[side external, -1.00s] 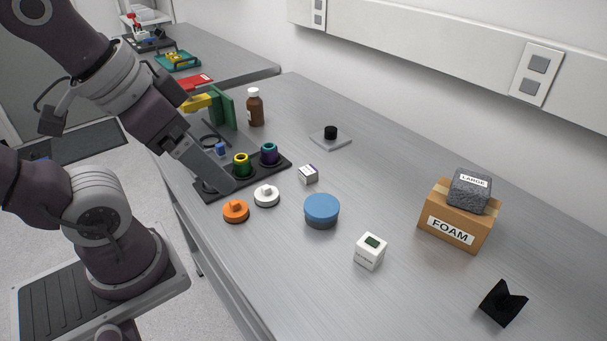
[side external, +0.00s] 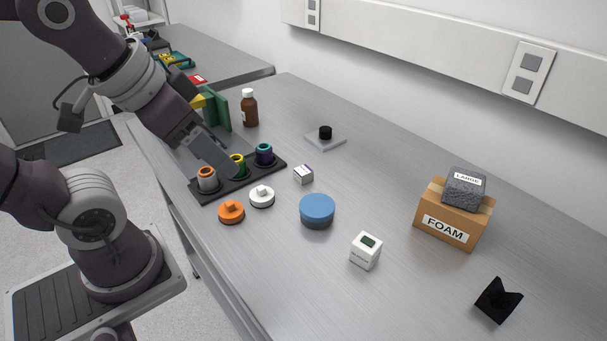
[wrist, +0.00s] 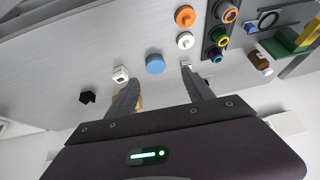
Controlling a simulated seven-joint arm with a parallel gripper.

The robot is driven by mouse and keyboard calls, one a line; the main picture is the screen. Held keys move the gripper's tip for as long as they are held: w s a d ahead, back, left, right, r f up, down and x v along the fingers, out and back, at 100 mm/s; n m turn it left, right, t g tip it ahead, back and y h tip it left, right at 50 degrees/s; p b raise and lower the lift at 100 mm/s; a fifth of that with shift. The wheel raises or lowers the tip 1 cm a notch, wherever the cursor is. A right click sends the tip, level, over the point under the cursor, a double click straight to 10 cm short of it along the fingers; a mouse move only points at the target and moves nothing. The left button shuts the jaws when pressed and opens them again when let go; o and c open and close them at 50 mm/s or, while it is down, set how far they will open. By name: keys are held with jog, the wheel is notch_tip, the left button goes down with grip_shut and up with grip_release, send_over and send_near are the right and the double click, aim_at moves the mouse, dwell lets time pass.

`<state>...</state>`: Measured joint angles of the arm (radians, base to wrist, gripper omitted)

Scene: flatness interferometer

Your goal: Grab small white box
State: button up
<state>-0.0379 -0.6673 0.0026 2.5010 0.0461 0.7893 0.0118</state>
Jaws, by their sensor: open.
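Two small white boxes stand on the grey bench. The smaller one (side external: 303,174), with dark print, sits behind the blue round tub; in the wrist view a pale bit (wrist: 186,65) at the right fingertip may be it, mostly hidden. The other is a white cube (side external: 366,251) with a dark green patch on top, in front right of the tub; it also shows in the wrist view (wrist: 120,74). My gripper (side external: 232,170) is over the black ring holder, left of both boxes. In the wrist view my gripper (wrist: 161,78) has its fingers apart and nothing held.
Orange (side external: 231,212) and white (side external: 262,196) knobbed discs and the blue tub (side external: 317,211) lie nearby. A brown bottle (side external: 250,108) stands behind; a FOAM carton (side external: 450,227) and black V-block (side external: 498,301) stand right. The front centre is bare.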

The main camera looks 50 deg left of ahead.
jog(key=w+a+f+y, duration=0.2)
jog(key=w+a+f, duration=0.2)
jog(key=w+a, duration=0.45)
jog(key=m+t+h, duration=0.2)
jog(key=m+t, duration=0.1)
send_over(301, 170)
jog(key=s+a, duration=0.2)
jog(key=s, duration=0.4)
notch_tip(301, 170, down, 11)
jog(key=f, duration=0.1)
jog(key=f+t+h, duration=0.1)
jog(key=f, duration=0.1)
jog(key=f+h, duration=0.1)
jog(key=shift+w+d+f+t, duration=0.25)
jog(key=shift+f+t, duration=0.05)
jog(key=shift+t, duration=0.1)
jog(key=shift+d+f+n+t+h, duration=0.25)
jog(key=shift+n+t+h, duration=0.15)
jog(key=shift+t+h, duration=0.15)
jog(key=x, duration=0.6)
jog(key=shift+w, duration=0.5)
grip_shut()
